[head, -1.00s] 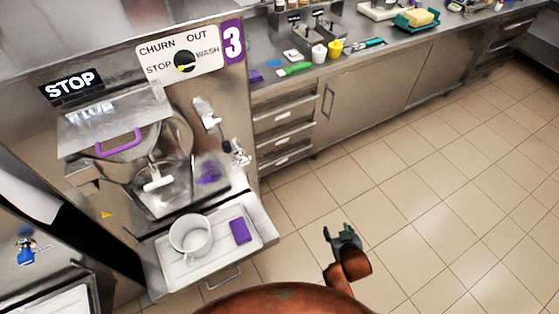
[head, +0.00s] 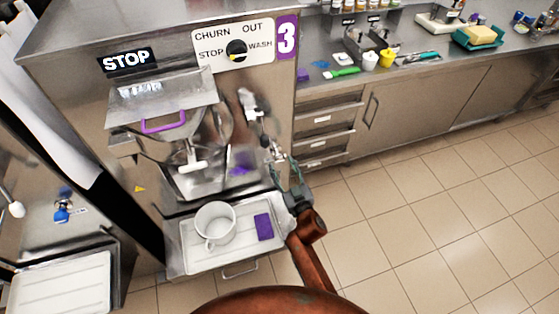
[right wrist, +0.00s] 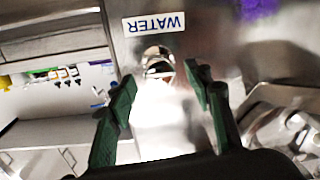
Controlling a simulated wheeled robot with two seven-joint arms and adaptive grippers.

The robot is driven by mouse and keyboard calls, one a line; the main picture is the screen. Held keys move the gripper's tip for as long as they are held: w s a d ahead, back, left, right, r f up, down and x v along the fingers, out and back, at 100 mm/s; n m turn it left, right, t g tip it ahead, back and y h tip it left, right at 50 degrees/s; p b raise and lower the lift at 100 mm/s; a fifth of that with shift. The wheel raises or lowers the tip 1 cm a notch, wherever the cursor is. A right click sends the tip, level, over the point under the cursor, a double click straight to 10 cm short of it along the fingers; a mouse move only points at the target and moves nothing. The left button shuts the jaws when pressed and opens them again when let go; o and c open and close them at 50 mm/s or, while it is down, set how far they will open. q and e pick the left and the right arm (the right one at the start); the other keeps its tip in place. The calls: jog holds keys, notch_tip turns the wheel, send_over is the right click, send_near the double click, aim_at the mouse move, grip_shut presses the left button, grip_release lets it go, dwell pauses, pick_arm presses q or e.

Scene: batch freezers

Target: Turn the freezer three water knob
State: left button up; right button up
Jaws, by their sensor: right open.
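Freezer three (head: 160,85) is the steel machine with a purple "3" sign (head: 286,36). A small metal water knob (right wrist: 158,62) sits beside an upside-down "WATER" label (right wrist: 160,24) in the right wrist view. In the head view, small metal fittings (head: 271,148) stick out at the freezer's right front edge. My right gripper (head: 289,170) is just below and right of them. In the right wrist view my right gripper (right wrist: 160,92) is open, with the knob beyond and between its green fingertips. My left gripper is not in view.
A tray (head: 187,262) with a white pitcher (head: 216,226) and a purple sponge (head: 264,227) is left of my right gripper. A white-handled sprayer (head: 249,102) hangs above the fittings. A counter with drawers (head: 318,120) stands behind. The tiled floor (head: 430,190) on the right is clear.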

aim_at(280, 161)
jog(key=shift+b+x, duration=0.3)
jog(key=shift+x, duration=1.4)
jog(key=c, duration=1.2)
